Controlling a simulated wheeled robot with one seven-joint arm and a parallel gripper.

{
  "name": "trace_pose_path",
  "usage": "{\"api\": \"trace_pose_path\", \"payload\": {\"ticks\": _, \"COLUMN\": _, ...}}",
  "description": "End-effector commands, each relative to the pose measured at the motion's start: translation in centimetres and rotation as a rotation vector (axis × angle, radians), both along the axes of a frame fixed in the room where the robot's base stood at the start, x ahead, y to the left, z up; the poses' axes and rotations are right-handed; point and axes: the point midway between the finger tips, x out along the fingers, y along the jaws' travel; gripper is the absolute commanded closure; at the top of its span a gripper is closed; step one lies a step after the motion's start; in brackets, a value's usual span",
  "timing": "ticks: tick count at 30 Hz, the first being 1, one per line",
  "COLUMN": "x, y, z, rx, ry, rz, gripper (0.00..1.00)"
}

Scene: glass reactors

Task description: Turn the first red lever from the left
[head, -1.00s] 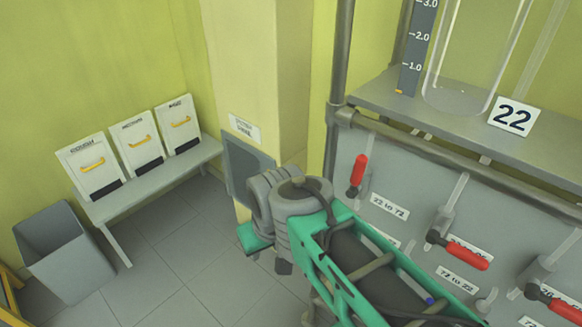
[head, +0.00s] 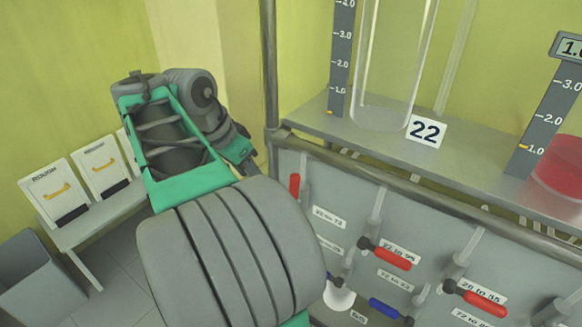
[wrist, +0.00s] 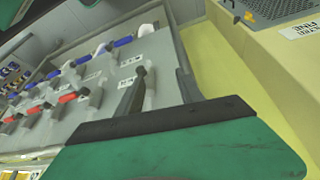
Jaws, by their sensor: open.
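The first red lever from the left (head: 295,185) stands upright at the left end of the grey panel (head: 350,195) in the head view. Its lower part is hidden behind my arm. My gripper (wrist: 160,72) is open and empty in the wrist view, its two dark fingers apart in front of the panel's end. I cannot make out the first red lever in the wrist view; a finger may hide it. In the head view my arm covers the fingers. The second red lever (head: 392,260) and third red lever (head: 485,303) lie tilted, pointing right and down.
Blue levers (head: 385,308) sit lower on the panel. A vertical post (head: 269,70) and a rail (head: 400,180) frame it. Above is a shelf with a glass vessel marked 22 (head: 425,131). White boxes (head: 55,190) stand on a bench at the left.

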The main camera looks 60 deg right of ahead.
Motion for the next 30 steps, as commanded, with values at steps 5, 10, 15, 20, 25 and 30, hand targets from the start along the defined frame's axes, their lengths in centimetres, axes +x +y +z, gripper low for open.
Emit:
{"api": "trace_pose_path", "payload": {"ticks": 5, "x": -5.6, "y": -3.4, "z": 3.3, "rx": -0.028, "ry": -0.066, "rz": -0.561, "gripper": 0.56}}
{"api": "trace_pose_path", "payload": {"ticks": 10, "x": -6.7, "y": -3.8, "z": 1.4, "rx": -0.034, "ry": -0.08, "rz": -0.642, "gripper": 0.56}}
{"api": "trace_pose_path", "payload": {"ticks": 15, "x": -7.7, "y": -4.7, "z": -1.6, "rx": -0.035, "ry": -0.079, "rz": -0.638, "gripper": 0.56}}
{"api": "trace_pose_path", "payload": {"ticks": 20, "x": -8.3, "y": -5.4, "z": -3.5, "rx": -0.035, "ry": -0.078, "rz": -0.635, "gripper": 0.56}}
{"api": "trace_pose_path", "payload": {"ticks": 25, "x": -8.5, "y": -5.6, "z": -3.9, "rx": -0.036, "ry": -0.079, "rz": -0.633, "gripper": 0.56}}
{"api": "trace_pose_path", "payload": {"ticks": 30, "x": -8.5, "y": -5.6, "z": -3.8, "rx": -0.036, "ry": -0.079, "rz": -0.632, "gripper": 0.57}}
